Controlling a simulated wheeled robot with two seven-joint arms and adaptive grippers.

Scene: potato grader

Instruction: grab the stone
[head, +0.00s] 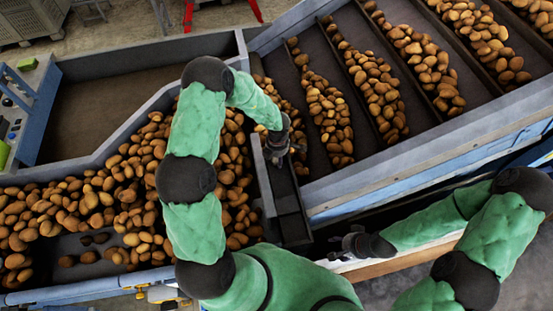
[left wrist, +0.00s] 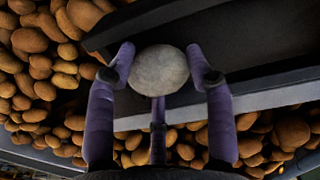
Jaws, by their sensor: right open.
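The stone (left wrist: 160,72) is a pale grey, rounded lump in the left wrist view. It sits between the purple fingers of my left gripper (left wrist: 160,68), with a finger against each side and a third finger below it. It looks larger than the potatoes behind it and appears held above the dark channel. In the head view my left gripper (head: 285,150) hangs over the narrow dark channel beside the potato bin; the stone cannot be made out there. My right gripper (head: 350,243) is open and empty, beside the machine's lower edge.
A bin of potatoes (head: 95,205) lies at the left. Sloping lanes (head: 385,95) with rows of potatoes and dividers fill the upper right. The narrow dark channel (head: 288,205) runs between them. A blue control stand (head: 35,105) is at the far left.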

